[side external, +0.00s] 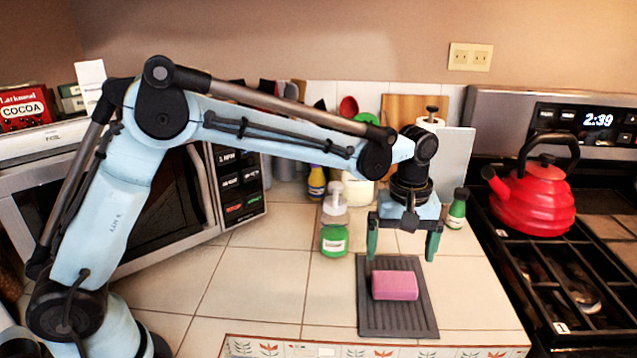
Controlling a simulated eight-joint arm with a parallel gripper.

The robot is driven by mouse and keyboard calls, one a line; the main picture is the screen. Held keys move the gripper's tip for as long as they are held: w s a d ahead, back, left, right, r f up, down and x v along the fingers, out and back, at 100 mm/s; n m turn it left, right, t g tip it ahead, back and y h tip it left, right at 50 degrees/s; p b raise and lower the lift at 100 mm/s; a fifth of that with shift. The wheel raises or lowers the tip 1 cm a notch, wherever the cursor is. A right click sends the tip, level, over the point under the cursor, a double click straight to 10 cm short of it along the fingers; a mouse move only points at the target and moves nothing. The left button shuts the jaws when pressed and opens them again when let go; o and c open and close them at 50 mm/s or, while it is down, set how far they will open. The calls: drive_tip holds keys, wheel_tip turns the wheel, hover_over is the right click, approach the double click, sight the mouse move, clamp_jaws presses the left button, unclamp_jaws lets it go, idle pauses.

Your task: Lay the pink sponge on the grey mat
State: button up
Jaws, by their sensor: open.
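The pink sponge (395,285) lies flat on the grey mat (398,318), near its middle. The mat is ridged and dark, and lies on the tiled counter near the front edge. My gripper (401,252) is open and empty, with its two green fingers pointing down. In the picture it is just above the sponge, apart from it, over the far part of the mat.
A green soap bottle (334,238) stands left of the mat, and a small green bottle (457,209) stands behind it to the right. A red kettle (532,200) sits on the stove at the right. A microwave (190,190) is at the left. The counter's front left is clear.

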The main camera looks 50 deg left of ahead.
drive_tip(key=s+a+r+m+t, duration=0.3)
drive_tip(key=s+a+r+m, duration=0.1)
drive_tip(key=s+a+r, duration=0.4)
drive_tip(key=s+a+f+m+t, duration=0.3)
drive_tip(key=s+a+m+t, duration=0.1)
drive_tip(key=s, duration=0.5)
drive_tip(key=shift+s+a+m, duration=0.2)
drive_tip(key=shift+a+m, duration=0.3)
drive_tip(key=shift+a, duration=0.05)
idle(0.8)
